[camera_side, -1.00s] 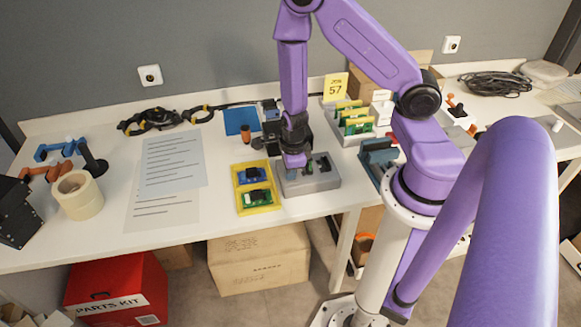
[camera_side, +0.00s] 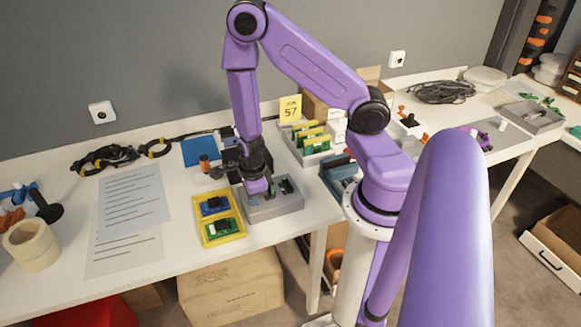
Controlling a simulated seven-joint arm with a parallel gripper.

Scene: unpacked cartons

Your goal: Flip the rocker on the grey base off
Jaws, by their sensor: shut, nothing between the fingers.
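The grey base (camera_side: 288,207) is a low grey box near the front edge of the white table. Dark parts (camera_side: 287,186) show on its top, right of my gripper. They are too small to tell which is the rocker or how it is tilted. My gripper (camera_side: 259,193) is shut and empty, pointing down over the left part of the grey base. It hides that part of the top. I cannot tell whether the fingertips touch anything.
A yellow tray (camera_side: 225,240) with a blue and a green board stands just left of the grey base. A rack with green cards (camera_side: 312,140) stands behind it, and a blue-grey fixture (camera_side: 340,178) is to the right. Paper sheets (camera_side: 130,205) lie on the left.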

